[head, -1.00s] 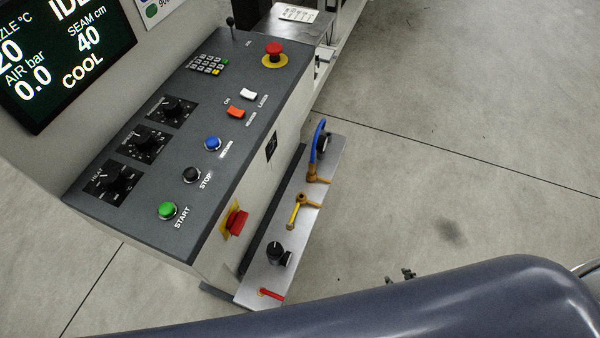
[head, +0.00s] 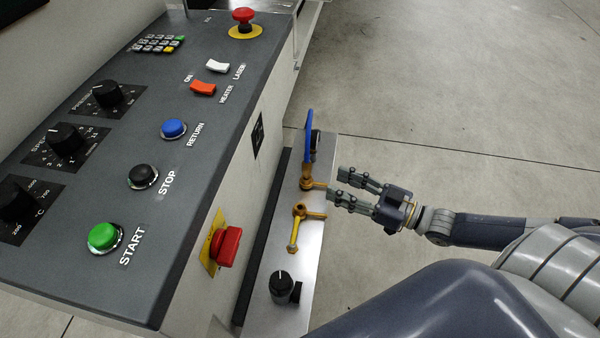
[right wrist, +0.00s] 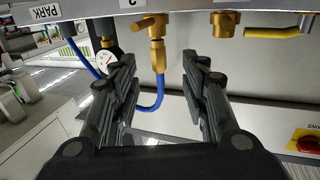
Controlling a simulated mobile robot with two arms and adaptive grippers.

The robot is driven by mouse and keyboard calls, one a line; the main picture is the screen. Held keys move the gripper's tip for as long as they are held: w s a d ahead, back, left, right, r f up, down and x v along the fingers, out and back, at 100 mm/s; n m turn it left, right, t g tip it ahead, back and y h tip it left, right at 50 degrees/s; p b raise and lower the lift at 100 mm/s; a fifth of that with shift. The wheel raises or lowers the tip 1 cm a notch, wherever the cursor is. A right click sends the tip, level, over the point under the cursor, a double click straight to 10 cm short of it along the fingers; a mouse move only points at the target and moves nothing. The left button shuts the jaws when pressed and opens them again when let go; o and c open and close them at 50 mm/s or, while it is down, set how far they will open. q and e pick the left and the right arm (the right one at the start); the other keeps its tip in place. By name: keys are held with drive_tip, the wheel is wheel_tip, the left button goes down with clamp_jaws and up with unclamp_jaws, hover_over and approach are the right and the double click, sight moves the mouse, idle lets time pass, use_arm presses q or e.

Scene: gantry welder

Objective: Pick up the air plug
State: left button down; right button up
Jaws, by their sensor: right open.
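The air plug looks to be the brass fitting on the blue hose. In the right wrist view the brass fitting (right wrist: 157,55) hangs below a grey plate edge, with the blue hose (right wrist: 157,98) curving down from it. In the head view the brass fitting (head: 309,185) sits on the side shelf at the lower end of the blue hose (head: 308,140). My right gripper (head: 334,184) is open and empty just right of the fitting, its fingers pointing at it. In the wrist view the fitting shows between the fingertips (right wrist: 160,75), apparently beyond them. My left gripper is not in view.
The shelf (head: 318,225) carries a brass valve with a yellow lever (head: 296,232) and a black knob (head: 282,288). A red switch (head: 226,246) sticks out of the console side. A gauge (right wrist: 107,62) stands near the fitting. The floor at right is clear.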

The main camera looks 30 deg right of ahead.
sight(306, 168)
drive_tip(key=b+x, duration=0.1)
drive_tip(key=x, duration=0.3)
drive_tip(key=shift+w+a, duration=0.1)
drive_tip(key=shift+w, duration=0.1)
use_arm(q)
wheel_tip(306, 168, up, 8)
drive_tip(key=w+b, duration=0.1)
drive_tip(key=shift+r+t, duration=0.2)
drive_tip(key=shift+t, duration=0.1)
use_arm(e)
drive_tip(key=shift+x, duration=2.8)
drive_tip(key=shift+r, duration=0.2)
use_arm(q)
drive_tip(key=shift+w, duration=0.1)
use_arm(e)
clamp_jaws()
